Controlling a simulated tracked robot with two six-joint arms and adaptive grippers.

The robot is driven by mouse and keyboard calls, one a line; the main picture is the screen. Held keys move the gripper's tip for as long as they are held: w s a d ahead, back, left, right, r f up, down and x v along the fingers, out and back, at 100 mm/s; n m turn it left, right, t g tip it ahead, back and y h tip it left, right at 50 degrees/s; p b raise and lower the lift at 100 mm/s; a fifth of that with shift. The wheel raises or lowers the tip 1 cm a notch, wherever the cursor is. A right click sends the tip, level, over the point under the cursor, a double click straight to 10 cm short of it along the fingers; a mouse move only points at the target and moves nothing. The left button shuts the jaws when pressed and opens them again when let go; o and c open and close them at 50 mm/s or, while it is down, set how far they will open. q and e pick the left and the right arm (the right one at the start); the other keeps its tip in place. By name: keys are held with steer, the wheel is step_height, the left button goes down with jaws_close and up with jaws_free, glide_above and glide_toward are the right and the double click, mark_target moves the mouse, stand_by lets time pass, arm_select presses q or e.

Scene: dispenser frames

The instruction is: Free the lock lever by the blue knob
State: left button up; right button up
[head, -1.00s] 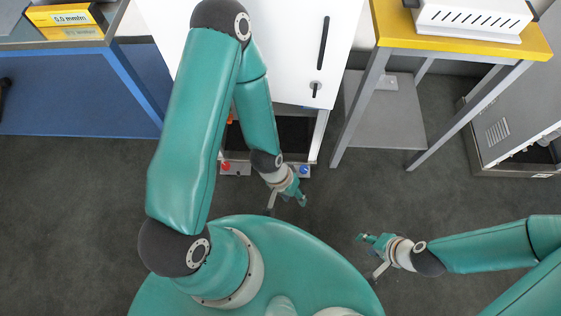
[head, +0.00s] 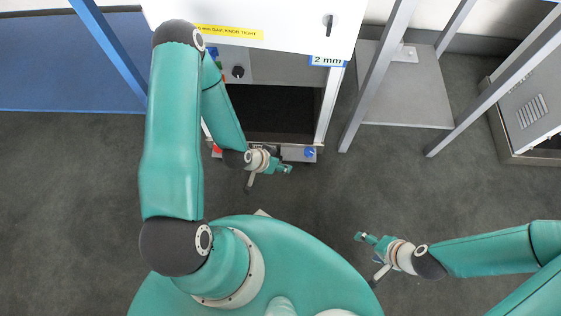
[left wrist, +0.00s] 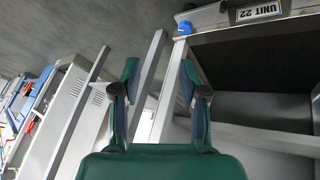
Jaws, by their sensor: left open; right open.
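The blue knob (head: 309,153) sits at the right end of the low front rail (head: 297,155) of the white dispenser frame. It also shows in the left wrist view (left wrist: 185,28), above and beyond the fingertips. I cannot make out the lock lever for certain beside it. My left gripper (head: 289,169) is just left of and in front of the blue knob, apart from it. In the left wrist view its fingers (left wrist: 158,82) are open with nothing between them. My right gripper (head: 361,240) is open and empty over the floor at the right.
A red knob (head: 216,150) is at the rail's left end, partly behind my left arm. A "UNIT 22" label (left wrist: 258,12) shows in the wrist view. A grey stand (head: 400,90) is right of the dispenser. The dark floor (head: 420,185) in front is clear.

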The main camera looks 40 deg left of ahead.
mark_target(284, 154)
arm_select(q)
steer(key=w+a+f+m+t+y+b, duration=0.1)
steer(key=a+f+t+b, duration=0.1)
steer(key=a+f+b, duration=0.45)
steer(key=a+f+t+y+b, duration=0.1)
steer(key=a+f+b, duration=0.2)
steer(key=f+b, duration=0.6)
steer(key=b+x, duration=0.2)
steer(key=x, duration=0.7)
steer(key=b+x, duration=0.2)
steer(key=x, duration=0.6)
steer(key=shift+a+f+b, duration=0.1)
steer(key=shift+f+b, duration=0.25)
steer(key=shift+f, duration=0.15)
steer(key=shift+w, duration=0.1)
arm_select(e)
step_height(284, 154, down, 23)
steer(key=shift+f, duration=0.2)
arm_select(q)
jaws_close()
steer(key=shift+a, duration=0.15)
arm_select(e)
steer(key=shift+r, duration=0.1)
